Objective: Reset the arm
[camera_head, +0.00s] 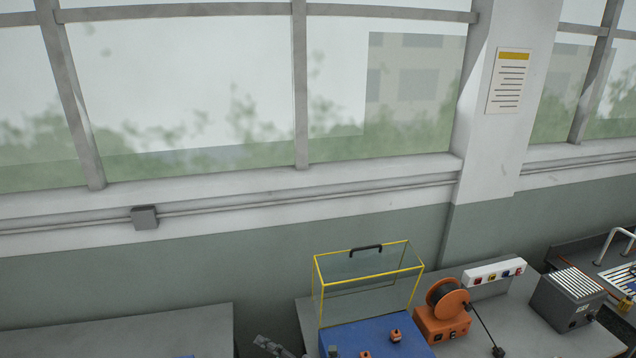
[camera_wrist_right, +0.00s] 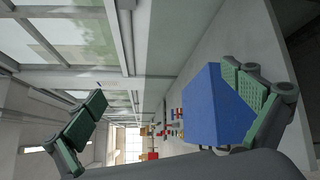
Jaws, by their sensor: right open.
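My right gripper (camera_wrist_right: 165,92) shows in the right wrist view with its two green-padded fingers spread wide apart and nothing between them. A blue block-like surface (camera_wrist_right: 215,112) lies beyond the finger on the right; I cannot tell the exact gap. In the head view a small grey jointed piece (camera_head: 270,346) shows at the bottom edge; I cannot tell whether it is part of my arm. My left gripper does not show in either view.
A blue station (camera_head: 370,342) with a yellow-framed clear guard (camera_head: 366,267) stands on the bench. To its right are an orange spool unit (camera_head: 443,312), a white socket strip (camera_head: 493,272) and a dark grey box (camera_head: 567,300).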

